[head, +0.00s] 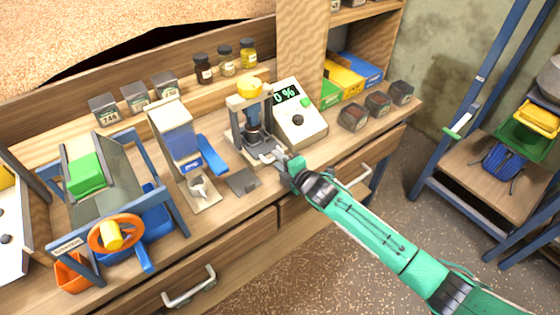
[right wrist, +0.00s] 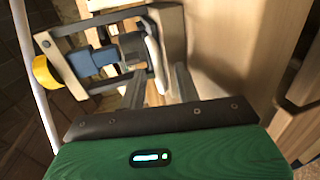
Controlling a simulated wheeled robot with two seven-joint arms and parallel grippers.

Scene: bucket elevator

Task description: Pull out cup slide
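A small press-like device (head: 236,133) with grey posts and a yellow knob (head: 249,87) stands on the bench. A dark cup-like cylinder (head: 253,132) sits between its posts, low over the base. In the right wrist view the device's frame (right wrist: 82,62) lies ahead, with a blue-grey cylinder (right wrist: 92,62) inside. I cannot clearly pick out the cup slide from the base. My right gripper (head: 270,154) is at the front right of this base. My left gripper is not in view.
A display unit (head: 298,115) stands close to the right of the device. A blue-and-white dispenser (head: 180,140) is to its left, and a dark plate (head: 243,181) lies in front. Jars (head: 226,60) line the shelf behind. A drawer handle (head: 355,178) projects from the bench front.

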